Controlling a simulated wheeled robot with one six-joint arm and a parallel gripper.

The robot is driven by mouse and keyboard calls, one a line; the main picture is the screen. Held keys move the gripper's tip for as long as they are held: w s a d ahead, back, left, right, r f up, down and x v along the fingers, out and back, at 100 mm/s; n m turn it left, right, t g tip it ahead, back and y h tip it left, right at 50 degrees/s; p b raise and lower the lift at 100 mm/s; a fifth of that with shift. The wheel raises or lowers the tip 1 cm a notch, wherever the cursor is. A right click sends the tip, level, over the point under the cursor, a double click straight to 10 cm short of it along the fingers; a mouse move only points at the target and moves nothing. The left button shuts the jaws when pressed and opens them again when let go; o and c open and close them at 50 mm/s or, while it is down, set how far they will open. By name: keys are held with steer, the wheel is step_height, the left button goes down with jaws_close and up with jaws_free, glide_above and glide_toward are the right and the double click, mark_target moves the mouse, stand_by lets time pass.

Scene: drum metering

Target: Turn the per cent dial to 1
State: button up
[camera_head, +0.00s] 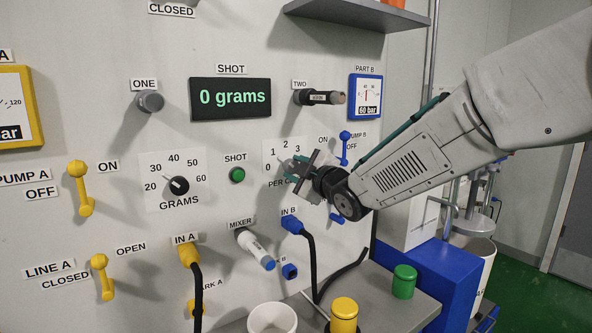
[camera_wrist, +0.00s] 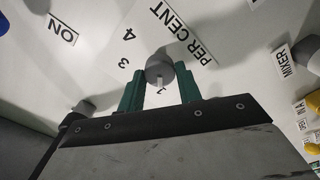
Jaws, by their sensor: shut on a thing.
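The per cent dial's panel (camera_head: 270,170) is on the wall right of the green shot button, with 1, 2 and 3 showing along its top. My gripper (camera_head: 298,172) reaches it from the right and covers much of it. In the wrist view the grey dial knob (camera_wrist: 160,67) sits between the two green fingers of my gripper (camera_wrist: 160,72), which are shut on it. The knob's pale pointer mark is on the side facing the printed 1 (camera_wrist: 162,90). The 3 and 4 show left of the knob; the 2 is hidden there, apparently behind a finger.
The grams dial (camera_head: 178,185) and green shot button (camera_head: 237,175) are to the left. The display (camera_head: 231,97) reads 0 grams. Close by are the blue pump B lever (camera_head: 345,146), the blue in B connector (camera_head: 293,225) with its black hose and the mixer nozzle (camera_head: 255,248).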

steer(key=shift+f, duration=0.1)
steer(key=o, duration=1)
steer(key=shift+a, duration=0.1)
steer(key=shift+s+d, duration=0.3)
steer(key=v, duration=0.7)
steer(key=shift+s, duration=0.1)
